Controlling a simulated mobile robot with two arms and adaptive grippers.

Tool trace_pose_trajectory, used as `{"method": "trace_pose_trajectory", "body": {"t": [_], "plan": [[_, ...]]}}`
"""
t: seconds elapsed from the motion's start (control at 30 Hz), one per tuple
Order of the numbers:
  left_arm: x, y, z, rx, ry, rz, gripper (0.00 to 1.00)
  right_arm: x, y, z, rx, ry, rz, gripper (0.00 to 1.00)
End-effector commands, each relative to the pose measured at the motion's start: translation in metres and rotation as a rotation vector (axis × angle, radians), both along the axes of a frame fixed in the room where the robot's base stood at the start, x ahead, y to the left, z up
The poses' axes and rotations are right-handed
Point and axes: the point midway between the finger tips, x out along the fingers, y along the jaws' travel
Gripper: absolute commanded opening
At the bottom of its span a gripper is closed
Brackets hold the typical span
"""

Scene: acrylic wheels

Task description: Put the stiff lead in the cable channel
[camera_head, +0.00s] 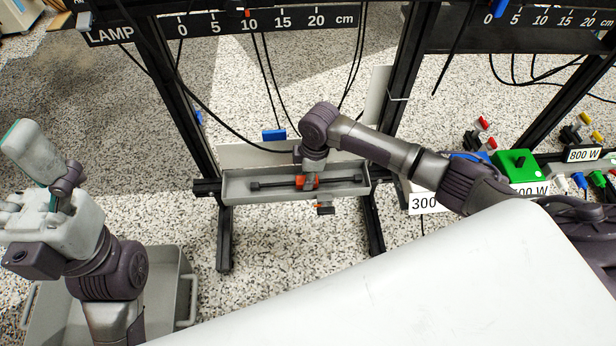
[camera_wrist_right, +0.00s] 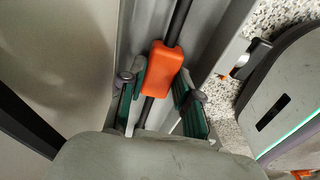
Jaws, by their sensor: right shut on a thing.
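The stiff lead (camera_head: 275,185) is a thin black rod with dark ends and an orange grip block (camera_wrist_right: 164,70) at its middle. In the head view it lies lengthwise within the outline of the long grey cable channel (camera_head: 235,190). Whether it rests on the channel floor is hard to tell. My right gripper (camera_head: 308,178) comes down from above at the middle of the channel and is shut on the lead's orange block. In the right wrist view its fingers flank the block. My left gripper (camera_head: 22,180) is at the far left, away from the channel; its finger gap is unclear.
Black posts of the rack stand on both sides of the channel, with a centimetre scale (camera_head: 265,22) above. Black cables hang behind it. A grey bin (camera_head: 185,285) is on the floor at lower left. A green box (camera_head: 516,163) and coloured plugs are at right.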

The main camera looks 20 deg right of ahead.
Motion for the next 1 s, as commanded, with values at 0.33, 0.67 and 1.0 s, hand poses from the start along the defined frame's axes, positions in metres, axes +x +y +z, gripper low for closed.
{"method": "trace_pose_trajectory", "body": {"t": [0.33, 0.67, 1.0], "plan": [[0.0, 0.0, 0.0, 0.0, 0.001, 0.0, 0.88, 0.0, 0.0, -0.003, 0.0, 0.001, 0.0, 0.43], [0.0, 0.0, 0.004, 0.0, -0.003, 0.0, 0.88, 0.0, -0.001, 0.006, 0.0, -0.001, 0.0, 0.43], [-0.009, 0.003, -0.006, -0.009, 0.109, -0.005, 0.88, -0.002, -0.008, 0.076, 0.0, -0.001, 0.0, 0.43]]}}
